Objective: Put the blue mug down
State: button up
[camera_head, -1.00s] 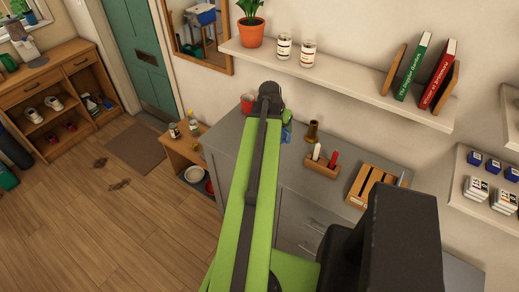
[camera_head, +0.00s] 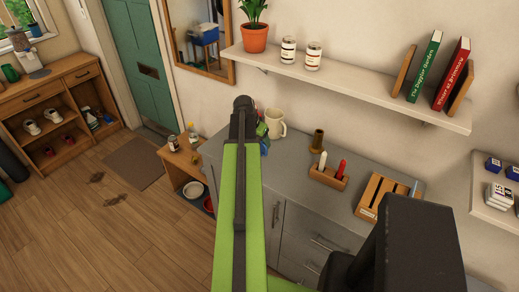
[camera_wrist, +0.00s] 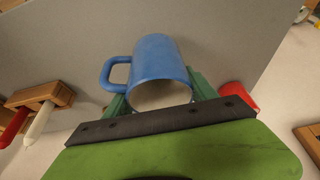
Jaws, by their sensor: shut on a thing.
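The blue mug (camera_wrist: 160,62) is held between the green fingers of my gripper (camera_wrist: 160,92) in the wrist view. Its handle points left and its pale open end faces the camera. In the head view my gripper (camera_head: 262,131) is over the left end of the grey counter (camera_head: 300,176), and my arm hides most of the mug; only a small blue patch (camera_head: 264,149) shows. I cannot tell whether the mug touches the counter.
A cream mug (camera_head: 275,123) stands on the counter close to my gripper. A brass vase (camera_head: 317,141), a wooden pen holder (camera_head: 328,177) and a slotted wooden block (camera_head: 385,198) stand to the right. A red object (camera_wrist: 240,96) is near the right finger.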

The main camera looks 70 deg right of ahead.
notch_tip(320, 180, down, 4)
jog(key=b, duration=0.3)
jog(key=shift+f+b, duration=0.15)
jog(key=shift+b, duration=0.25)
jog(key=shift+r, duration=0.3)
jog(key=shift+f, duration=0.25)
jog(key=o, duration=1.7)
jog(key=shift+r, duration=0.1)
jog(key=p+v, duration=1.1)
jog(key=v, duration=0.1)
jog(key=shift+s+d, duration=0.1)
jog(key=shift+a+r+p, duration=0.1)
jog(key=shift+a+p, duration=0.1)
jog(key=shift+p, duration=0.1)
